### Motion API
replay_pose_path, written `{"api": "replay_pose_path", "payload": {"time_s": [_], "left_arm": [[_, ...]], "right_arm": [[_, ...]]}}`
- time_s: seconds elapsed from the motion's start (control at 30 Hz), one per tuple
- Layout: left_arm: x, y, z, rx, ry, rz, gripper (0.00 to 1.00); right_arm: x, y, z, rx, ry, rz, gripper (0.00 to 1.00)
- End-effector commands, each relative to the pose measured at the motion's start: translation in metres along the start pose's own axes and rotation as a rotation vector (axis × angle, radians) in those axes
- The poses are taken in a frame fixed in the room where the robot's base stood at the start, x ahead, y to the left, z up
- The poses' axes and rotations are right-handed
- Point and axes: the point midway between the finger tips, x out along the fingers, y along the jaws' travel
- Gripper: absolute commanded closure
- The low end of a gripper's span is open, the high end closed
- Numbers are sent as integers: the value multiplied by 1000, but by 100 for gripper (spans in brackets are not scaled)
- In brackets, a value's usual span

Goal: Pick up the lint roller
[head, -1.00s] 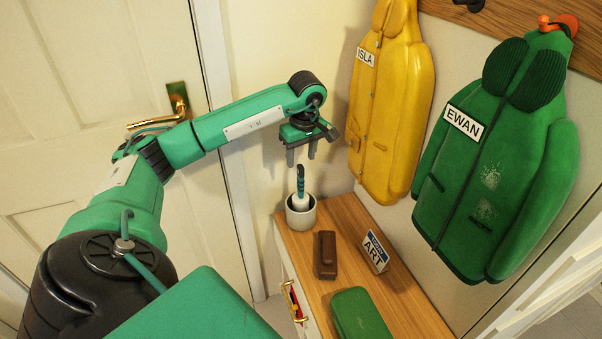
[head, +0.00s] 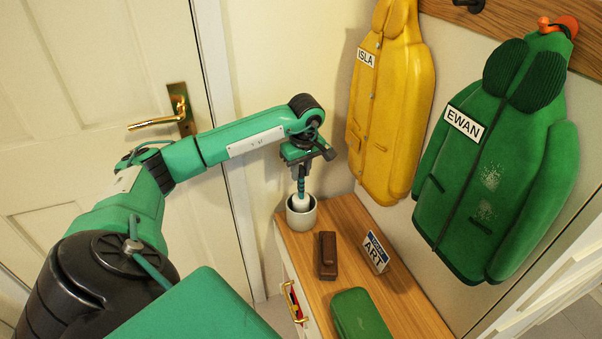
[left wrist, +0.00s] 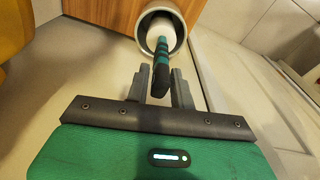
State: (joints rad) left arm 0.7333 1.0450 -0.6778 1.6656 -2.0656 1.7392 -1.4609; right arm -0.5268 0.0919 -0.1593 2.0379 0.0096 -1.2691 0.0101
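The lint roller (head: 300,203) stands upright in a round grey-white pot (head: 292,221) at the far left end of the wooden top. Its white roller is down in the pot and its dark handle with teal bands points up. In the left wrist view the lint roller's handle (left wrist: 161,67) reaches between the two fingers of my left gripper (left wrist: 160,88). The fingers are apart, one on each side of the handle, with a gap showing. In the head view my left gripper (head: 300,172) is right above the pot. My right gripper is not in view.
A yellow coat (head: 395,110) and a green coat (head: 490,170) hang behind. A door with a brass handle (head: 155,123) is at left.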

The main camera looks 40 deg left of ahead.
Motion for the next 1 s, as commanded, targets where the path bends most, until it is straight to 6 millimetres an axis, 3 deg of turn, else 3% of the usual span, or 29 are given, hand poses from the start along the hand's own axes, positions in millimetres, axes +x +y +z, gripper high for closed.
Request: {"api": "replay_pose_path", "payload": {"time_s": [0.33,0.53,0.67,1.0], "left_arm": [[-2,0,0,0,0,1,100],[-19,1,-3,0,1,4,100],[-42,1,-6,0,1,6,100],[-126,1,-16,-1,2,5,100]], "right_arm": [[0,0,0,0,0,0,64],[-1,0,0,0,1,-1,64],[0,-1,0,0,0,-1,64],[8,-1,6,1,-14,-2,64]]}}
